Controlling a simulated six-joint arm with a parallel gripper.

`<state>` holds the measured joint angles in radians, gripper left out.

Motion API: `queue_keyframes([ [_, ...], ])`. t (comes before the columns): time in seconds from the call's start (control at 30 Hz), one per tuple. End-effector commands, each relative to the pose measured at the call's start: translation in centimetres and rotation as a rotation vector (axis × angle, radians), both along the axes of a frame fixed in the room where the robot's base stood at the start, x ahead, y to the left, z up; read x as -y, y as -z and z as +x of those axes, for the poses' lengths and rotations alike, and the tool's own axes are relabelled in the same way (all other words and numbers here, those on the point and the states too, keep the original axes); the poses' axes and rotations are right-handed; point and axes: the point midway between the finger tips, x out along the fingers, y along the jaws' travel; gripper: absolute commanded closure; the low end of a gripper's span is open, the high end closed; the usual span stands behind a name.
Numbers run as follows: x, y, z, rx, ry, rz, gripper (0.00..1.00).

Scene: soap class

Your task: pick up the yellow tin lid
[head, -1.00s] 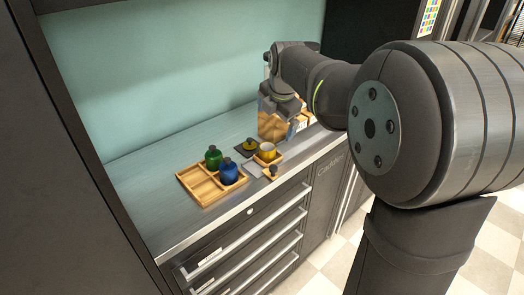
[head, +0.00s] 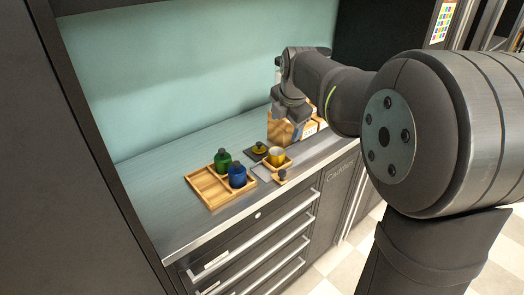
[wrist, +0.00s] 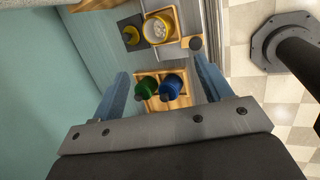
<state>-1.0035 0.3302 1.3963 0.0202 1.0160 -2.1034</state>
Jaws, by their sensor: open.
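The yellow tin lid (head: 259,148) lies on a small dark square pad on the counter; a dark knob shows on it. In the wrist view the lid (wrist: 131,35) is at the top, left of the open yellow tin (wrist: 160,25). The tin (head: 277,155) stands in a small wooden tray, with pale contents visible in the wrist view. My gripper (wrist: 160,70) is open and empty, its two fingers wide apart. In the head view my gripper (head: 288,108) is above the counter, higher than the lid and apart from it.
A wooden divided tray (head: 207,189) holds a green jar (head: 222,162) and a blue jar (head: 237,175) close to the lid. A small dark-knobbed item (head: 281,176) lies near the counter's front edge. A wooden box (head: 282,130) stands behind. The left counter is clear.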

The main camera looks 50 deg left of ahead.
Motion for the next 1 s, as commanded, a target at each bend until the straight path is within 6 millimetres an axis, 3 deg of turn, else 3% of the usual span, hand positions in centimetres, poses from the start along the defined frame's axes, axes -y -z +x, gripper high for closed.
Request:
queue_keyframes([
  [0.17,-1.1,0.0,0.4,-0.061,0.134,0.021,0.29],
  [0.8,-9.1,0.7,2.4,-0.531,1.312,0.136,0.29],
  [1.0,-10.5,1.0,2.7,-0.606,1.555,0.151,0.29],
])
